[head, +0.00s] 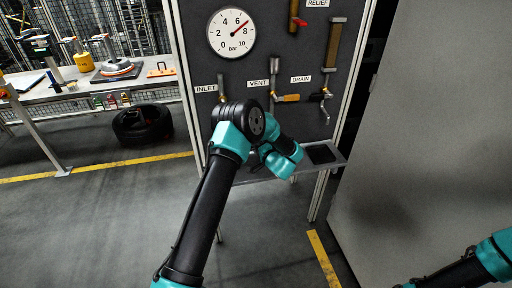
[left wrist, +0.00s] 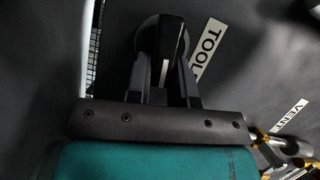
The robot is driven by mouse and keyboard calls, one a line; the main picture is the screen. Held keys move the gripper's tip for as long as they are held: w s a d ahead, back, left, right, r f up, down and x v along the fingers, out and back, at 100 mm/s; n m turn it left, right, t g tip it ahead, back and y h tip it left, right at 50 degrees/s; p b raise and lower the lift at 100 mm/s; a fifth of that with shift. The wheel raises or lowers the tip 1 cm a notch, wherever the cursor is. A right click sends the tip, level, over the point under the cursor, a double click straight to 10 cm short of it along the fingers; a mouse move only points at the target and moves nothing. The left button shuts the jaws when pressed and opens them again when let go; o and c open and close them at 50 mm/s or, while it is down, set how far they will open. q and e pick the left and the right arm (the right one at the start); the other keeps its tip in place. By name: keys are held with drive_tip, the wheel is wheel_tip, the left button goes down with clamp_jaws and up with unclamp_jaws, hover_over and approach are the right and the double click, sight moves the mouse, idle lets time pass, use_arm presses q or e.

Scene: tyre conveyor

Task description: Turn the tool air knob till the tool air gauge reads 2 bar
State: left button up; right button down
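In the left wrist view a round dark knob (left wrist: 150,38) with a pale edge sits on the dark panel beside a partly hidden label that starts with "TOOL". My left gripper (left wrist: 163,62) has its two fingers at the knob, one towards each side; whether they press on it I cannot tell. In the head view my left wrist is in front of the lower panel and hides the knob and most of the gripper. No gauge marked tool air shows. A bar gauge (head: 231,33) high on the panel has its red needle between 6 and 8.
Valves marked VENT (head: 288,97), INLET (head: 222,97) and DRAIN (head: 324,96) are close above my left wrist. A small shelf (head: 340,160) juts out below. A grey wall (head: 430,100) stands right; a tyre (head: 142,124) lies on the floor left.

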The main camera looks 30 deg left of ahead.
use_arm(q)
drive_tip(key=o, duration=0.5)
drive_tip(key=shift+c, duration=0.2)
drive_tip(key=shift+d, duration=0.1)
drive_tip(key=v, duration=1.7)
drive_tip(key=shift+d, duration=0.1)
